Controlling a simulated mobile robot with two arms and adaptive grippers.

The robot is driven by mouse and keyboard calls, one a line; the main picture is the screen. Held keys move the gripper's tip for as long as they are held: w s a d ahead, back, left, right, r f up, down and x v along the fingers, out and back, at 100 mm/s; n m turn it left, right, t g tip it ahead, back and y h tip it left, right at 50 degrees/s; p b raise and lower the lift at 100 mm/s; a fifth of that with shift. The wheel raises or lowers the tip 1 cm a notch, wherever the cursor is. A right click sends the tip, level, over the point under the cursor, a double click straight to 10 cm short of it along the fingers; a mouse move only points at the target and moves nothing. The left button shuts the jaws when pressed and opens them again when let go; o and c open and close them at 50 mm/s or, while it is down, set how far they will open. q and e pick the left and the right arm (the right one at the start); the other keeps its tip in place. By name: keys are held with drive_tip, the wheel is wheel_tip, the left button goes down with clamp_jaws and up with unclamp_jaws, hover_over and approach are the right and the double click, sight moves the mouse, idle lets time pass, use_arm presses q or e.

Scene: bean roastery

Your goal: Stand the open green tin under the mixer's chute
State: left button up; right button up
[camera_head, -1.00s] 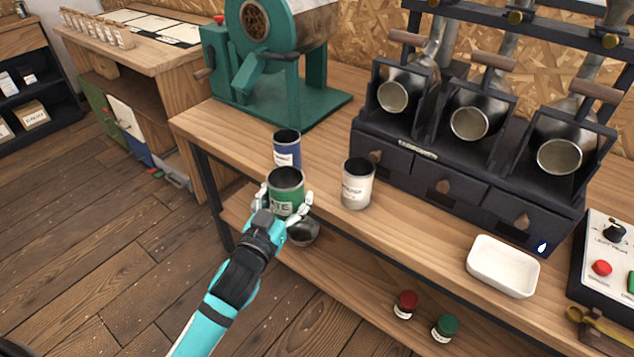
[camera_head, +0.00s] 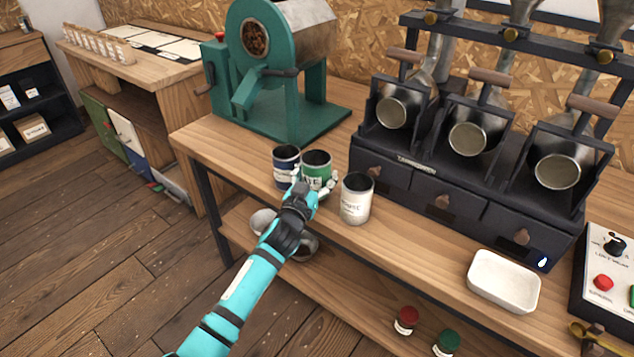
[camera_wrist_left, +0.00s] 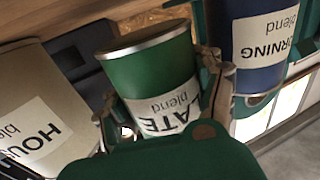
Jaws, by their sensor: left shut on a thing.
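The open green tin (camera_head: 316,166) has a white label and is upright at the workbench's front part, between a blue tin (camera_head: 286,165) and a cream tin (camera_head: 356,198). My left gripper (camera_head: 316,186) is shut on it; in the left wrist view the fingers lie on both sides of the green tin (camera_wrist_left: 150,75). I cannot tell whether its base touches the bench. The green machine (camera_head: 272,75) with a drum and a sloping chute (camera_head: 247,90) stands behind, at the back left of the bench. My right gripper is not in view.
The blue tin (camera_wrist_left: 262,45) is close beside the fingers. A dark three-bay machine (camera_head: 470,150) fills the back right, with a white tray (camera_head: 503,281) before it. Bare bench (camera_head: 225,140) lies left of the tins. Metal bowls (camera_head: 262,220) sit on the lower shelf.

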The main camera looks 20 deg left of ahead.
use_arm(q)
drive_tip(key=shift+s+f, duration=0.15)
drive_tip(key=shift+f, duration=0.9)
drive_tip(key=shift+f, duration=0.2)
drive_tip(key=o, duration=1.3)
drive_tip(key=shift+c, duration=0.2)
drive_tip(key=s, duration=1.7)
drive_tip(key=shift+s+a+r+b, duration=0.2)
drive_tip(key=shift+a+r+b, duration=0.1)
drive_tip(key=shift+r+b, duration=0.15)
